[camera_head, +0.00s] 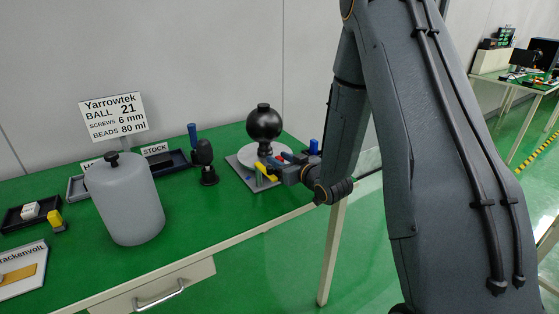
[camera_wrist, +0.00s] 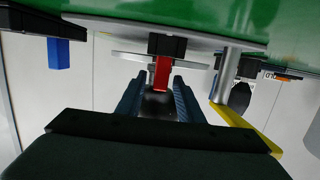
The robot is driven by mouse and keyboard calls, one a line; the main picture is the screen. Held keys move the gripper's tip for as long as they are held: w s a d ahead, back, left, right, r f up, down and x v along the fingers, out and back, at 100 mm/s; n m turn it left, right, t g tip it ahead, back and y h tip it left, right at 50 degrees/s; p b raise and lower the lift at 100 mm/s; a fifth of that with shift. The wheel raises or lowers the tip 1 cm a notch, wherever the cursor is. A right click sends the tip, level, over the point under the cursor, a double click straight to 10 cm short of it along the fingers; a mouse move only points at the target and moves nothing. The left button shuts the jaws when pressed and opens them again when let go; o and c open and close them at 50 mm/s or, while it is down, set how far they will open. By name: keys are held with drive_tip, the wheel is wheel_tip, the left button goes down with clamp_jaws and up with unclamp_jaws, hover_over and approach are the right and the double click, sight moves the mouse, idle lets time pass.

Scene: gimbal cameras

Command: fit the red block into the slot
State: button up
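The red block (camera_wrist: 162,74) shows in the wrist view, sticking out of a dark holder (camera_wrist: 167,45) on the green table. It appears between the tips of my gripper (camera_wrist: 158,88), with the fingers spread wider than the block. My gripper is level, low over the table's right end. I cannot make out the slot in either view.
A black ball (camera_head: 264,123) stands over a white disc on a grey plate (camera_head: 243,173). A yellow bar (camera_head: 266,171) is close to my gripper and shows in the wrist view (camera_wrist: 245,130). A blue block (camera_head: 313,146) stands to the right. A grey canister (camera_head: 126,200) stands left.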

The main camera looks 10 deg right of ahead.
drive_tip(key=b+v, duration=0.1)
drive_tip(key=v, duration=1)
drive_tip(key=shift+s+d, duration=0.1)
drive_tip(key=shift+s, duration=0.1)
drive_tip(key=shift+d+f+g+h, duration=0.15)
drive_tip(key=shift+f+g+h, duration=0.45)
drive_tip(key=shift+g, duration=0.1)
drive_tip(key=s+f+g+h, duration=0.1)
drive_tip(key=g, duration=0.1)
drive_tip(key=s+d+f+m+g+h, duration=0.1)
drive_tip(key=s+g, duration=0.1)
drive_tip(key=shift+s+f+h, duration=0.2)
drive_tip(key=shift+s+h, duration=0.1)
drive_tip(key=shift+h, duration=0.1)
drive_tip(key=s+a+r+m+g, duration=0.1)
drive_tip(key=s+g, duration=0.3)
drive_tip(key=s, duration=0.6)
drive_tip(key=s+a+r+m+g, duration=0.1)
drive_tip(key=s+a+g, duration=0.3)
drive_tip(key=s, duration=0.7)
drive_tip(key=shift+r+m+g+h, duration=0.3)
drive_tip(key=shift+g+h, duration=0.1)
drive_tip(key=shift+g, duration=0.4)
